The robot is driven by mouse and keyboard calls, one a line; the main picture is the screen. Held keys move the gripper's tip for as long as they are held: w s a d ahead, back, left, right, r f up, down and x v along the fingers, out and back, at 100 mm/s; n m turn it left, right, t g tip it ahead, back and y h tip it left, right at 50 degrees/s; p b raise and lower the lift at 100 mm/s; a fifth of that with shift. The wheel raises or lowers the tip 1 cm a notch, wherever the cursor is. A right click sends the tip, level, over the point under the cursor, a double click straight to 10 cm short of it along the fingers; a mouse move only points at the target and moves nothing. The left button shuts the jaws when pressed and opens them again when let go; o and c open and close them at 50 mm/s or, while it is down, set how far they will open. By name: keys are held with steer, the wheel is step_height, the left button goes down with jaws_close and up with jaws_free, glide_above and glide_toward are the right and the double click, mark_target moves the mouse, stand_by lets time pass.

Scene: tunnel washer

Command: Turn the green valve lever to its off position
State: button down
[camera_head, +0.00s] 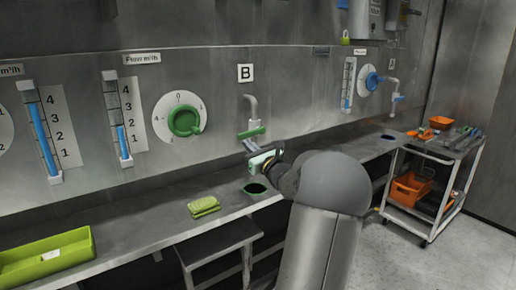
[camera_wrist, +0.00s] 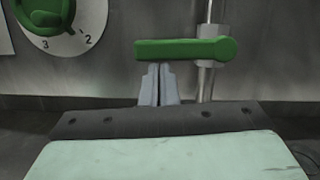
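The green valve lever (camera_head: 252,132) sits on a grey pipe under the sign B in the head view. In the wrist view the lever (camera_wrist: 180,49) lies level, its rounded end at the pipe and its handle pointing left. My gripper (camera_head: 248,144) is just below and in front of the lever. In the wrist view my gripper (camera_wrist: 158,72) has its two grey fingers close together, with nothing seen between them. The fingertips end at the lever's lower edge; I cannot tell whether they touch it.
A round dial with a green knob (camera_head: 184,121) is left of the pipe. The steel ledge (camera_head: 150,215) below holds a folded green cloth (camera_head: 203,206) and a green tray (camera_head: 45,258). A cart (camera_head: 430,150) with orange bins stands at the right.

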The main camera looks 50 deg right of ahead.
stand_by(0.6)
step_height(320, 180, down, 5)
steer(key=b, duration=0.4)
steer(key=r+v, duration=0.1)
steer(key=v, duration=0.8)
steer(key=shift+s+a, duration=0.3)
steer(key=shift+s, duration=0.15)
